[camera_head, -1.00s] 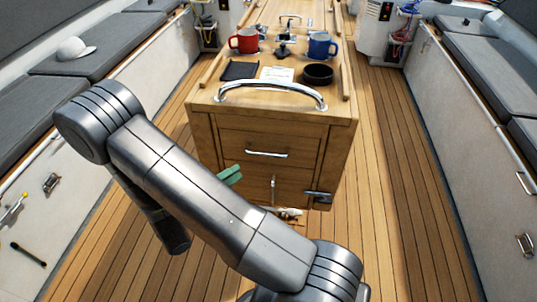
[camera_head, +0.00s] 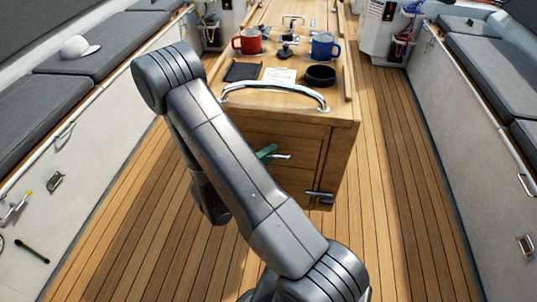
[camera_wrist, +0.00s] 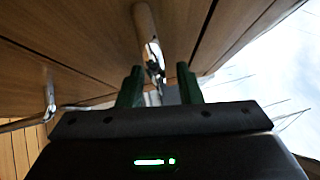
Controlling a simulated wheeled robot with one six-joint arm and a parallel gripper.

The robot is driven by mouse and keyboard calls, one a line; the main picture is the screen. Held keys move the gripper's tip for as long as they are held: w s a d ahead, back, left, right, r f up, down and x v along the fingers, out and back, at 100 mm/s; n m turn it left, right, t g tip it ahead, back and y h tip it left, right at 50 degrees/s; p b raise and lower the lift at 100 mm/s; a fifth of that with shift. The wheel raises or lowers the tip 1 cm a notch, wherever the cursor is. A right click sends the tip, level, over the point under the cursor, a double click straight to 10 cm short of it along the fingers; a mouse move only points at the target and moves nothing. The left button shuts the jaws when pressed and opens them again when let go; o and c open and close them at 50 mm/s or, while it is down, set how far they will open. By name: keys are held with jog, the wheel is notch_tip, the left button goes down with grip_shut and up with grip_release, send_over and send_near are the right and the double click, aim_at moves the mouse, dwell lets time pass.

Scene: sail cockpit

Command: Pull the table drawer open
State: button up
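The wooden table (camera_head: 336,117) stands ahead, with the drawer (camera_head: 300,140) in its near end. The drawer front looks flush where it shows; my arm hides its left part. Its chrome handle (camera_head: 284,157) shows just right of my gripper's green fingers (camera_head: 267,153). In the wrist view my gripper (camera_wrist: 160,87) is open, its two green fingers apart. The handle bar (camera_wrist: 146,25) reaches from the top edge down toward the gap between them. I cannot tell whether either finger touches it.
A lower handle (camera_wrist: 49,101) and a black-and-chrome latch (camera_head: 320,197) are on the table's end. A red mug (camera_head: 250,42), a blue mug (camera_head: 322,46) and a black bowl (camera_head: 320,75) stand on top. Benches flank both sides; the deck (camera_head: 400,200) at right is clear.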

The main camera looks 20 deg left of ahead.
grip_shut()
